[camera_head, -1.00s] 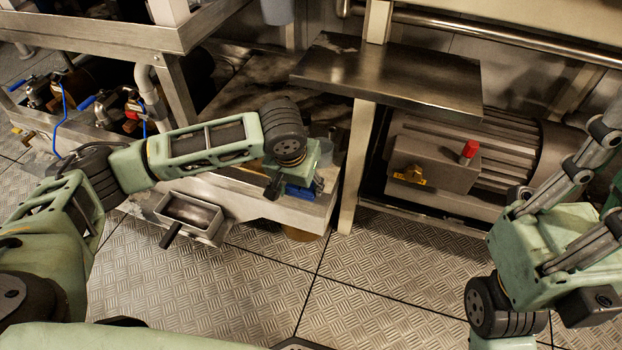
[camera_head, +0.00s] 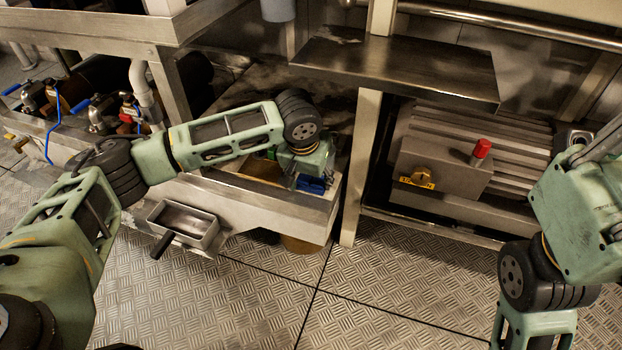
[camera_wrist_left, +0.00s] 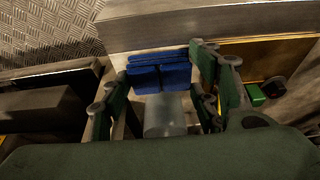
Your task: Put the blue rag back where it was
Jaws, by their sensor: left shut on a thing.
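The blue rag (camera_head: 313,185) is a small folded blue cloth. It shows below my left gripper (camera_head: 303,178) in the head view, at the right end of the pale metal ledge under the left bench. In the left wrist view the rag (camera_wrist_left: 160,74) lies between the green fingers of my left gripper (camera_wrist_left: 162,80), which are shut on it. A grey cylinder (camera_wrist_left: 165,116) shows between the fingers, nearer the camera. I cannot tell whether the rag touches the ledge. My right gripper is cut off at the right edge of the head view, its fingers mostly out of frame.
A small metal tray with a black handle (camera_head: 183,224) sticks out from the ledge front (camera_head: 250,203). A pale post (camera_head: 362,165) stands right of the rag. Beyond it is a motor box with a red knob (camera_head: 481,150). A steel shelf (camera_head: 400,70) overhangs. The floor in front is clear.

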